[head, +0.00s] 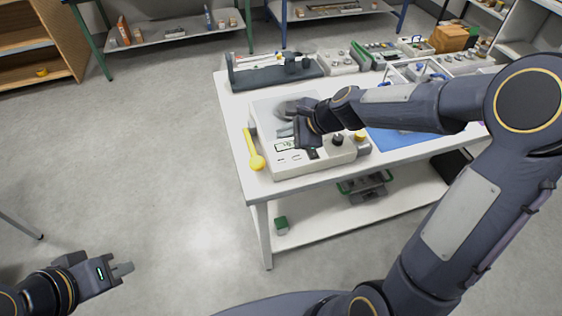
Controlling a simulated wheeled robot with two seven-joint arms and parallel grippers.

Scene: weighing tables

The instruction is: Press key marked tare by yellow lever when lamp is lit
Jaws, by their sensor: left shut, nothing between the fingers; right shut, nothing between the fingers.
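A white weighing scale (316,167) stands on the near left part of the white table, with a small display and small keys on its front panel. A yellow lever (252,145) with a round yellow end is at the scale's left side. A black knob (338,140) and a yellow knob (360,135) are at the panel's right. The key markings are too small to read, and I cannot tell whether a lamp is lit. My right gripper (285,131) is shut and empty above the scale, partly hiding its pan. My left gripper (123,269) is shut and empty, low over the floor.
A black rack-like device (275,72) stands at the table's back left. A blue mat (405,140) lies right of the scale, partly behind my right arm. Several instruments and a brown box (450,38) line the table's back. Open floor lies left of the table.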

